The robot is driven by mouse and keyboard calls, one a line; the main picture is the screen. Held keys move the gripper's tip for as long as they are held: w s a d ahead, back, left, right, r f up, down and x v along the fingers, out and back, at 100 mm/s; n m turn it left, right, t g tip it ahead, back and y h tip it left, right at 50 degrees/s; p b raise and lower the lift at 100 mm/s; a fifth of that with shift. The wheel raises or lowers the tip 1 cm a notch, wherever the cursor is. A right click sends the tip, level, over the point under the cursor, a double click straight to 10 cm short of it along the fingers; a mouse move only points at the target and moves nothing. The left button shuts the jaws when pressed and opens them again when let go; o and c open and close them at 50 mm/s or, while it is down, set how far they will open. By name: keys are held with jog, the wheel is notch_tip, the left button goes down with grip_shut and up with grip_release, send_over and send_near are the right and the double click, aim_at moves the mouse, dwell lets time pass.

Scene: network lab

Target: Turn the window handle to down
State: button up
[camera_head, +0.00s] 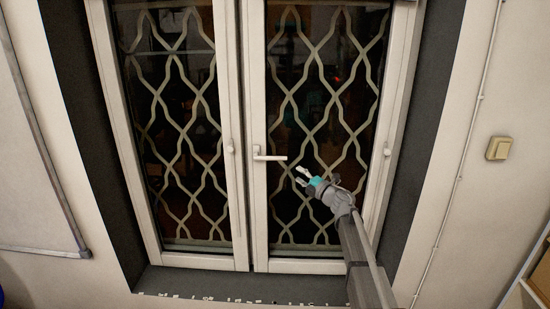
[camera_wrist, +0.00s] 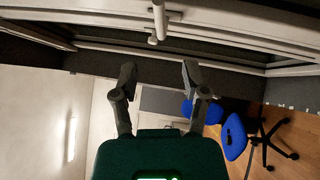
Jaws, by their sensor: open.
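The window handle (camera_head: 270,157) is white and sits on the middle frame of the window. Its lever lies horizontal and points right in the head view. In the wrist view the handle (camera_wrist: 158,20) shows at the top centre, beyond my fingertips. My gripper (camera_head: 301,176) is just right of and a little below the lever's free end in the head view. In the wrist view my gripper (camera_wrist: 160,76) has its two fingers spread with nothing between them. It appears apart from the handle.
A patterned metal grille (camera_head: 315,110) shows behind the glass. A light switch (camera_head: 498,148) is on the right wall. A wooden shelf (camera_head: 540,280) stands at the lower right. In the wrist view a blue chair (camera_wrist: 235,137) stands in the room.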

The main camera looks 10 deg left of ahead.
aim_at(275, 158)
jog(key=shift+w, duration=0.1)
jog(key=p+x, duration=0.2)
jog(key=x, duration=1.1)
jog(key=shift+w+a+r, duration=0.1)
jog(key=shift+w+a, duration=0.05)
jog(key=shift+a, duration=0.15)
grip_shut()
dwell(0.3)
